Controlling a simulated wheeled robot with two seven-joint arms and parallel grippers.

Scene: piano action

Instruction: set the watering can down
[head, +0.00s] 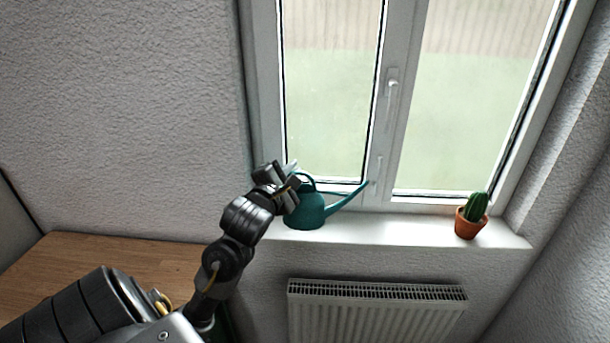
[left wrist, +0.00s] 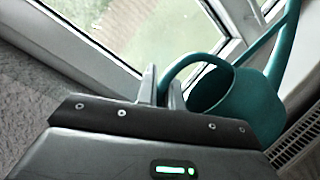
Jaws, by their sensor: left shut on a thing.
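A teal watering can (head: 306,212) is at the left end of the white windowsill, upright, with its long spout pointing right. Whether its base touches the sill or hangs just above it, I cannot tell. My left gripper (head: 292,174) is at the can's upper left side, shut on its handle. In the left wrist view the fingers (left wrist: 161,88) meet the handle's loop, and the can (left wrist: 248,108) shows its open top and body to the right. The right gripper is not in view.
A cactus in a terracotta pot (head: 470,222) stands at the sill's right end. The windowsill (head: 390,230) is clear between can and pot. A closed window with a handle (head: 391,88) rises behind. A radiator (head: 377,310) is below, a wooden surface (head: 110,262) at left.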

